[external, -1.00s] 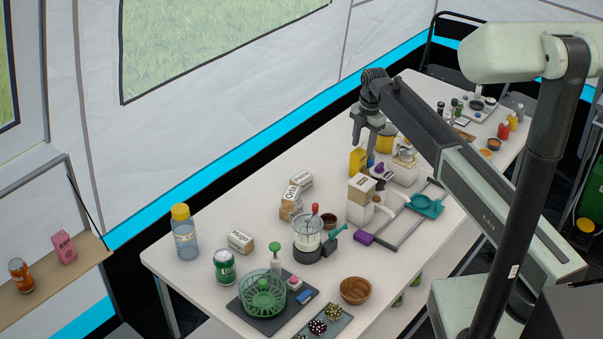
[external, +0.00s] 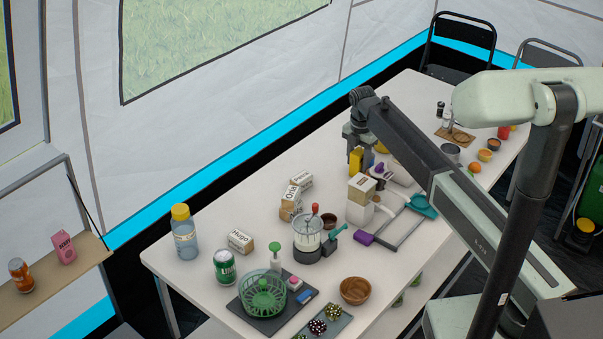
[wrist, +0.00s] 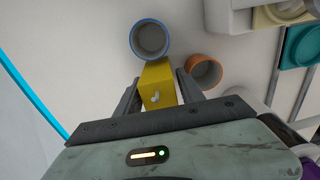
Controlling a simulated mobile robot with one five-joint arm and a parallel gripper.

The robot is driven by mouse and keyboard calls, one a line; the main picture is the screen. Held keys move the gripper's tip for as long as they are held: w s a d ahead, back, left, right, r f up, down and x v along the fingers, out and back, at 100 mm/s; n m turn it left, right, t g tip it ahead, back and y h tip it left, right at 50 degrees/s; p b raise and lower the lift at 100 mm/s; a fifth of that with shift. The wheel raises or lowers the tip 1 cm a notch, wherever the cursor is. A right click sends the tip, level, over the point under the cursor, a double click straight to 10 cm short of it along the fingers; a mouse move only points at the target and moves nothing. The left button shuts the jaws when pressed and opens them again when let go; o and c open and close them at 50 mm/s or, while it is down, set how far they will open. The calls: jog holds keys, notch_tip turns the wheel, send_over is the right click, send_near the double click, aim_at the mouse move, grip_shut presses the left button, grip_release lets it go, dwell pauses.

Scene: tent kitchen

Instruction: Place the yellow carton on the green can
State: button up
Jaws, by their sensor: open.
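The yellow carton (external: 356,160) stands on the table below my gripper (external: 360,146). In the wrist view the yellow carton (wrist: 158,88) lies between the two fingers of my gripper (wrist: 157,83). The fingers are open, one on each side of it, with a visible gap at the right; contact at the left is hard to tell. The green can (external: 225,267) stands upright near the left front of the table, far from my gripper. Its top is clear.
A blue-rimmed cup (wrist: 150,40) and an orange-rimmed cup (wrist: 205,72) stand close to the carton. A white-and-tan carton (external: 361,190) stands in front. A water bottle (external: 184,235), a small box (external: 240,241) and a green basket (external: 262,297) surround the can.

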notch_tip(320, 180, down, 2)
jog(key=shift+f+b, duration=0.1)
jog(key=shift+b, duration=0.25)
jog(key=shift+r, duration=0.25)
jog(key=shift+c, duration=0.3)
grip_shut()
notch_tip(320, 180, up, 10)
jog(key=p, duration=1)
jog(key=shift+r, duration=0.1)
